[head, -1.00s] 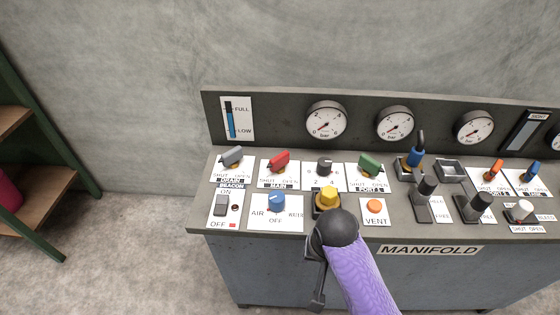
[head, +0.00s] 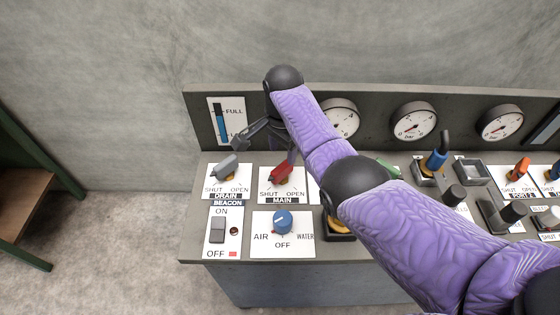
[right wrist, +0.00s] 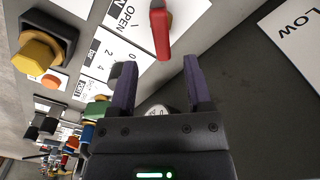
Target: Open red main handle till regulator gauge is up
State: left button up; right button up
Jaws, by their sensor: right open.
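The red main handle (head: 281,174) sits on the white MAIN plate, angled toward the upper right. It also shows in the right wrist view (right wrist: 160,30), just beyond the fingertips. My right gripper (head: 266,143) is open and empty, above and behind the handle near the panel's back wall; its fingers (right wrist: 159,75) stand apart and do not visibly hold the handle. Three round bar gauges are on the back wall: a left one (head: 346,116) partly covered by my arm, a middle one (head: 413,121) and a right one (head: 500,123). Which belongs to the regulator is unclear. My left gripper is out of view.
The grey drain handle (head: 227,165) is left of the red one. The blue air/water knob (head: 283,222) and beacon switch (head: 217,229) are in front. My right arm covers the regulator knob area and much of the green handle (head: 389,169). A level tube (head: 221,120) is behind.

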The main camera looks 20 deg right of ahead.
aim_at(282, 166)
notch_tip(282, 166, down, 6)
jog(key=shift+r+b, duration=0.1)
jog(key=shift+b, duration=1)
jog(key=shift+f, duration=0.2)
jog(key=shift+w, duration=0.1)
grip_shut()
